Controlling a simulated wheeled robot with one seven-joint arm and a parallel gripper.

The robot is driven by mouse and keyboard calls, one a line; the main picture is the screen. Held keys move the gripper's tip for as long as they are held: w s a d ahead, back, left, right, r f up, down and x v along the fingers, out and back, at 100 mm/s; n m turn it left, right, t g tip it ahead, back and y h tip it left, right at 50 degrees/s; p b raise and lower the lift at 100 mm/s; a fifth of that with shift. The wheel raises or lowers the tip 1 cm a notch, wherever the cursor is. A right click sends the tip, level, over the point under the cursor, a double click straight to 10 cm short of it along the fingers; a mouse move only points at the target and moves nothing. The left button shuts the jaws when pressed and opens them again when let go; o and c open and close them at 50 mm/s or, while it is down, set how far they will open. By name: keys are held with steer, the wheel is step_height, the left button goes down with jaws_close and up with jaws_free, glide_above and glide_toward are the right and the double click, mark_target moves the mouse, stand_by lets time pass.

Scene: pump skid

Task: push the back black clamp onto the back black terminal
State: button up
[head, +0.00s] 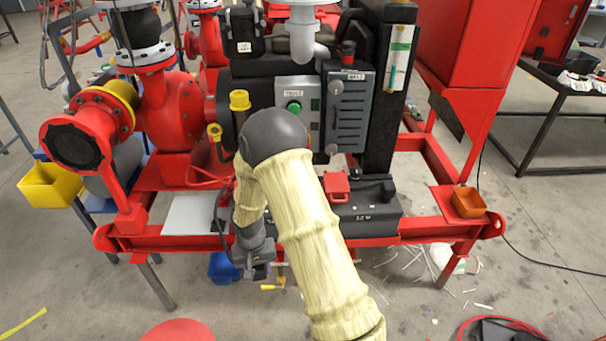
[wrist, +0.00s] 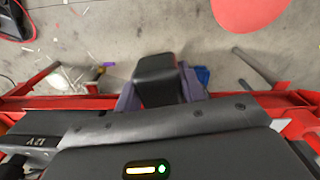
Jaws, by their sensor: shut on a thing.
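My gripper (head: 262,272) is low in front of the skid's red front rail in the head view, left of the battery. In the wrist view my gripper (wrist: 158,92) is shut on a black block-shaped thing (wrist: 155,72), which looks like a black clamp. I cannot tell whether it is the back one. A dark battery (head: 365,222) marked 12 V sits on the skid, with a red clamp (head: 337,187) and a black part (head: 375,190) on top. The battery's edge (wrist: 35,140) shows in the wrist view. My arm hides the area left of it, and I cannot make out the back black terminal.
The red front rail (head: 180,243) runs between my gripper and the battery. A grey control panel (head: 298,108) stands behind. A small yellow-handled fitting (head: 272,287) and a blue bucket (head: 222,268) are near my gripper. An orange box (head: 468,202) is at the right.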

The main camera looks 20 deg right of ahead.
steer(key=d+f+n, duration=0.1)
steer(key=d+f, duration=0.4)
steer(key=d, duration=0.1)
steer(key=shift+f+n, duration=0.15)
steer(key=shift+n, duration=0.25)
steer(key=shift+a, duration=0.1)
